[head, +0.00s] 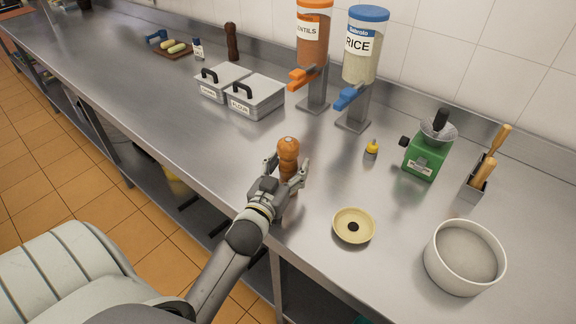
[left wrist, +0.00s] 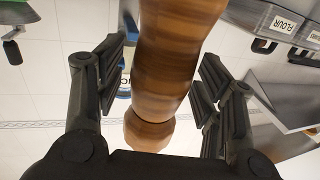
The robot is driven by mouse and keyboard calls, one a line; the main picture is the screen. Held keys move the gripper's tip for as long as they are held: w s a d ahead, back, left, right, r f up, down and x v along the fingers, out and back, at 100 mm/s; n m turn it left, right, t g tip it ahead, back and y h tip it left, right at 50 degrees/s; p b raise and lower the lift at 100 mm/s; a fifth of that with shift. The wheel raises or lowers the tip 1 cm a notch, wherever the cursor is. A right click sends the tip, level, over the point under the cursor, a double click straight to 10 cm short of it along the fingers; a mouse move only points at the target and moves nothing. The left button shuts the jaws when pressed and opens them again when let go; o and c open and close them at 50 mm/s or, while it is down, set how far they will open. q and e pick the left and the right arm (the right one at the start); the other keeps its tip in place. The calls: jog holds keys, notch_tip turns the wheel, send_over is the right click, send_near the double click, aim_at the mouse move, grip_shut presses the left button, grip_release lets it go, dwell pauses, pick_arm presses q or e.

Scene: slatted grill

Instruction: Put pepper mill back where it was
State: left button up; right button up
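The pepper mill (head: 288,150) is an orange-brown turned wooden mill standing upright on the steel counter in the head view. My left gripper (head: 287,172) is around it, one finger on each side. In the left wrist view the mill (left wrist: 175,60) runs between the fingers of the gripper (left wrist: 165,95). A gap shows at the left finger, and the right finger is close to the wood; the fingers look open. A second, darker brown mill (head: 232,42) stands at the back of the counter. My right gripper is not in view.
A cream dish (head: 353,213) and a white bowl (head: 430,262) are right of the mill. Behind are lidded tins (head: 256,100), lentil (head: 314,45) and rice (head: 362,65) dispensers, a yellow-topped bottle (head: 371,153) and a green grinder (head: 428,158). The counter left of the mill is clear.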

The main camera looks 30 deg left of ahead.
pick_arm(q)
jog(key=shift+r, duration=0.25)
jog(key=shift+r+p, duration=0.4)
jog(key=shift+r, duration=0.05)
jog(key=s+d+b, duration=0.2)
jog(key=s+b, duration=0.1)
jog(key=s, duration=0.8)
jog(key=shift+s, duration=0.4)
jog(key=shift+d+f, duration=0.1)
